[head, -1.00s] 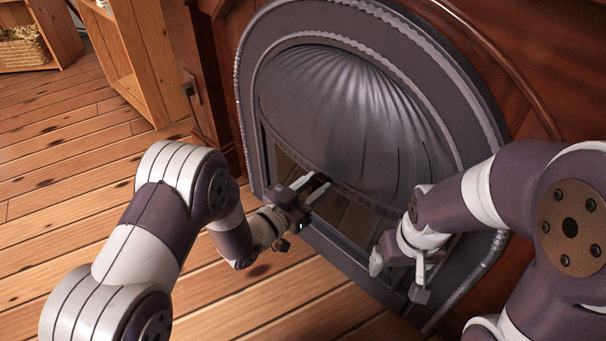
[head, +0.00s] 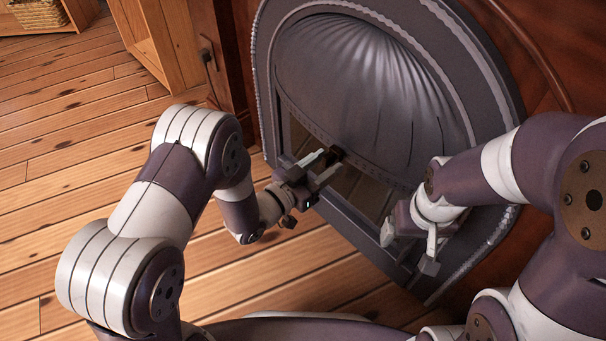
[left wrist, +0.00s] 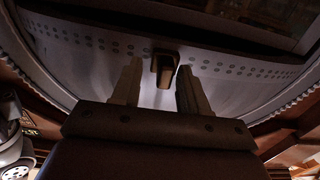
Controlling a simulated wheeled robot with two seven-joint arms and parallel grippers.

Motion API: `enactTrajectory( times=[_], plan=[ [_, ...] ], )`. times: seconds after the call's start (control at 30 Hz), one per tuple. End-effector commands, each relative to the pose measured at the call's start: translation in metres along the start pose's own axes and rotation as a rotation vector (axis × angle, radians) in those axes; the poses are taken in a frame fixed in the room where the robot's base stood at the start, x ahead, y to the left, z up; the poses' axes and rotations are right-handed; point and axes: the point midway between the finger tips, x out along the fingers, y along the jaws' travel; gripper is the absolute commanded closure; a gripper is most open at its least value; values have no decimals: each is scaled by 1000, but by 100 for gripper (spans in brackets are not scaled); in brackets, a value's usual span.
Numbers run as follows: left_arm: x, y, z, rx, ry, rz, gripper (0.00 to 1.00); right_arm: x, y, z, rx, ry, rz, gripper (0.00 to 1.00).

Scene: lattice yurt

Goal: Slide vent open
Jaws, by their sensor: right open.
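The vent is a grey arched metal unit with a ribbed domed cover (head: 365,85) in the head view. A small dark handle (head: 335,154) sticks out at the cover's lower edge; it also shows in the left wrist view (left wrist: 163,68). My left gripper (head: 330,165) is open at the handle. In the left wrist view, its two fingers (left wrist: 160,82) stand either side of the handle, with gaps showing; I see no contact. My right gripper (head: 409,249) is open and empty in front of the vent's lower right frame.
A dark see-through strip (head: 362,192) lies below the cover's edge. The vent's grey frame (head: 262,75) is set in a reddish wood wall. Wooden shelves (head: 150,40) stand at the upper left. The plank floor (head: 75,160) on the left is clear.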

Motion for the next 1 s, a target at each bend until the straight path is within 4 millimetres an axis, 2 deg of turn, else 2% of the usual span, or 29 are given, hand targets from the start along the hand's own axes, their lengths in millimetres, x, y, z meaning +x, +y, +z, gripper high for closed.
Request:
enactTrajectory(
  times=[0.03,0.2,0.3,0.43,0.6,1.0],
  plan=[
    [-10,-1,-5,-4,-4,-5,57,-10,0,-1,0,0,0,15],
    [-52,-2,-6,-5,-4,-7,57,-27,0,-3,0,0,0,15],
    [-76,-1,-5,-4,-4,-7,57,-35,0,-4,0,0,0,15],
    [-98,-1,-2,-3,-2,-6,57,-40,0,-5,0,0,0,15],
    [-107,0,-1,-1,0,-2,57,-41,0,-5,0,0,0,15],
    [-106,0,0,-1,0,-2,57,-40,0,-5,0,0,0,15]
  ],
)
